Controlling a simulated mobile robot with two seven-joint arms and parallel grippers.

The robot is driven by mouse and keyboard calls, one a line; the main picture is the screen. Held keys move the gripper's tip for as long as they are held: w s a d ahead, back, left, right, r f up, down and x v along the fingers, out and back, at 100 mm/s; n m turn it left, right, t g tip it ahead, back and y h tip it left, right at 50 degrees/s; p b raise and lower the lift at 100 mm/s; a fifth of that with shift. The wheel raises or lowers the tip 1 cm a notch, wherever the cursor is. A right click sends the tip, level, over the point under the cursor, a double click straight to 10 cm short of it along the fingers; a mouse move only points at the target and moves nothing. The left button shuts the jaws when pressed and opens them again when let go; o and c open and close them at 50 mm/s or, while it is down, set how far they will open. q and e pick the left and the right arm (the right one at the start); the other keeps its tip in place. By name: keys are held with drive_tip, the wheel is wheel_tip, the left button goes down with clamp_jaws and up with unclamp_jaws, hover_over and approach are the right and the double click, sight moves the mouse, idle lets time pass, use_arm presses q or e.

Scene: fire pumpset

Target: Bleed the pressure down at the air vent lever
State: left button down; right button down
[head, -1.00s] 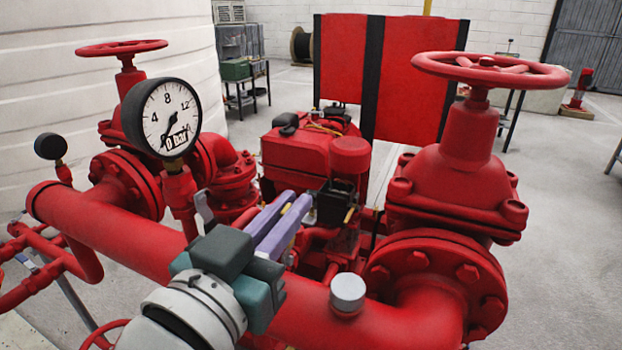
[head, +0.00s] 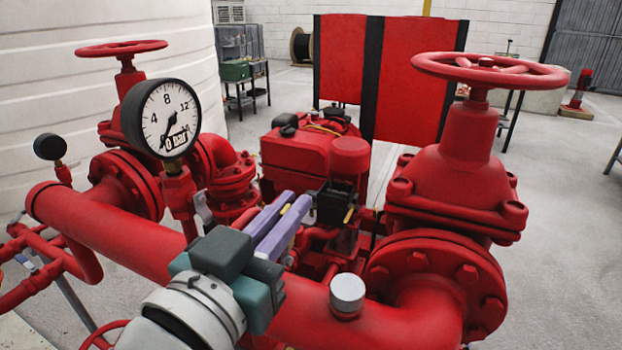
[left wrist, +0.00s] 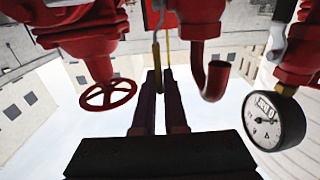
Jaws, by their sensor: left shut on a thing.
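My left gripper (head: 289,203) reaches over the red pipe in the head view, its two purple fingers close together. A small yellow piece, which I take to be the air vent lever (head: 285,209), shows between the fingertips. In the left wrist view the fingers (left wrist: 159,72) are around a thin yellow lever (left wrist: 156,55); the exact contact is hard to see. The pressure gauge (head: 160,118) has its needle at the low end and a label reading 0 bar. It also shows in the left wrist view (left wrist: 272,120). My right gripper is not in view.
A valve with a red handwheel (head: 488,72) stands at right, another handwheel (head: 121,48) at left. The red engine (head: 300,150) is behind the pipe (head: 120,237). A grey-capped stub (head: 347,292) stands on the pipe, right of my gripper. Open floor lies beyond at right.

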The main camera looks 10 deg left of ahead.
use_arm(q)
drive_tip(key=shift+s+f+b, duration=0.1)
drive_tip(key=shift+f+b, duration=0.05)
drive_tip(key=shift+b, duration=0.35)
drive_tip(key=shift+s+a+f+t+h+b, duration=0.3)
drive_tip(key=shift+s+t+b, duration=0.6)
drive_tip(key=shift+b, duration=1.65)
drive_tip(key=shift+s+a+f+t+h+b, duration=0.2)
drive_tip(key=shift+s+t+h+b, duration=0.25)
drive_tip(key=shift+t+b, duration=1.5)
drive_tip(key=shift+s+a+f+t+h+b, duration=0.3)
drive_tip(key=shift+s+t+b, duration=0.3)
drive_tip(key=shift+b, duration=2.5)
drive_tip(key=shift+d+r, duration=0.1)
drive_tip(key=c, duration=1)
unclamp_jaws()
drive_tip(key=shift+o, duration=0.2)
drive_tip(key=b+v, duration=0.2)
drive_tip(key=v, duration=0.8)
drive_tip(key=shift+b, duration=0.4)
